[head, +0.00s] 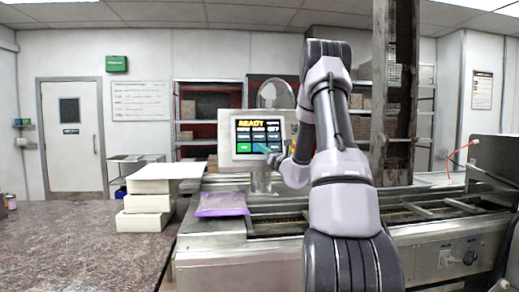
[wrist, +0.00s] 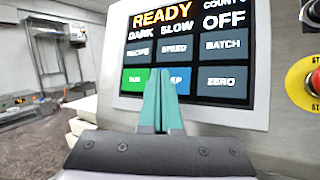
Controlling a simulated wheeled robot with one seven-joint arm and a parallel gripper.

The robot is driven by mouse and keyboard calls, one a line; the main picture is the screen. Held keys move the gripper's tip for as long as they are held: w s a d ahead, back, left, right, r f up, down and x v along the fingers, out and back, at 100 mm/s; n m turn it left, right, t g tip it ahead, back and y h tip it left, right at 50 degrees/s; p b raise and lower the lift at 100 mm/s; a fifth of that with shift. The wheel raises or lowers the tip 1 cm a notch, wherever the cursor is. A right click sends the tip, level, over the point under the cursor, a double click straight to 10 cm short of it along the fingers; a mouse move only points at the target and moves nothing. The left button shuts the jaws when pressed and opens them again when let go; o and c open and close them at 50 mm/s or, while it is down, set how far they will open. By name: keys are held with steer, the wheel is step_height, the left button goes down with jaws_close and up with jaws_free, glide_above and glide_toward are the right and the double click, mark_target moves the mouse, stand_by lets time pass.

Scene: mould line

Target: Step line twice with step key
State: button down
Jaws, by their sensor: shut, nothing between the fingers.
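The control panel (head: 243,150) stands on the line with its screen (head: 258,124) lit and reading READY. In the wrist view the screen (wrist: 212,50) also reads DARK, SLOW and OFF. The blue step key (wrist: 181,80) is in the bottom row between the green run key (wrist: 134,80) and the zero key (wrist: 221,82). My gripper (wrist: 160,76) is shut and empty, its teal fingertips in front of the step key's left part, hiding its first letters. I cannot tell whether they touch the screen. In the head view my gripper (head: 270,149) is at the screen's lower part.
A red emergency button (wrist: 314,84) on a yellow base sits right of the screen. A purple packet (head: 222,204) lies on the line's left end. White blocks (head: 147,203) are stacked on the dark counter (head: 75,245). A tall column (head: 395,90) stands behind my arm.

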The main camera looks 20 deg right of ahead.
steer(key=shift+w+d+f, duration=0.1)
steer(key=shift+w+f, duration=0.05)
steer(key=shift+w, duration=0.2)
steer(key=shift+w+d, duration=0.1)
steer(key=shift+w, duration=0.2)
stand_by(0.5)
steer(key=shift+s, duration=0.1)
steer(key=shift+s+a, duration=0.2)
steer(key=shift+s, duration=0.4)
steer(key=s, duration=0.1)
steer(key=s+a+r, duration=0.1)
steer(key=s, duration=0.1)
steer(key=s+r, duration=0.1)
steer(key=shift+s+a, duration=0.15)
steer(key=shift+s, duration=0.1)
stand_by(0.3)
